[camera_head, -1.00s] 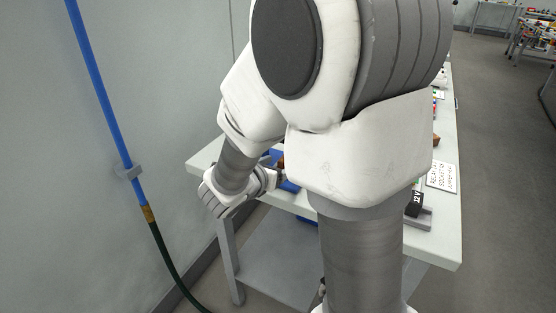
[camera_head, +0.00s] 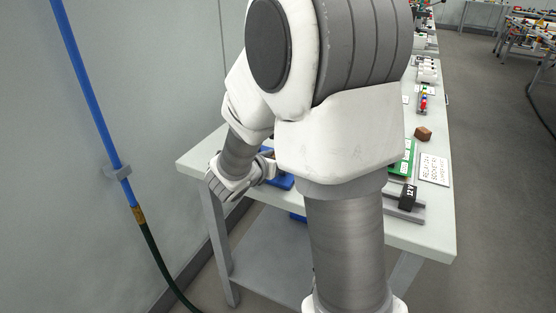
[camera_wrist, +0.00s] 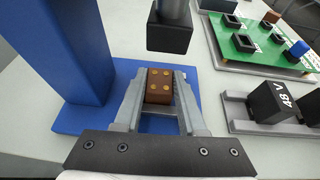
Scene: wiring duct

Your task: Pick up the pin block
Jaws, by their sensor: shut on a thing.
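The pin block is a small brown block with several gold dots on top (camera_wrist: 159,86). It sits between the two grey fingers of my gripper (camera_wrist: 161,80) in the wrist view, and the fingers are shut on it. Below it is the blue base (camera_wrist: 118,80) of a stand with a thick blue column (camera_wrist: 62,50). A black-ended ram (camera_wrist: 169,38) hangs just beyond the block. I cannot tell whether the block touches the base. In the head view my gripper (camera_head: 267,167) is over the blue base (camera_head: 283,183), largely hidden by my wrist.
Right of the stand are a green board (camera_wrist: 262,48) with black sockets and a black "48 V" block (camera_wrist: 270,102) on a grey rail. Another brown block (camera_head: 423,133) and a printed card (camera_head: 434,169) lie on the white bench (camera_head: 428,225). A wall stands at left.

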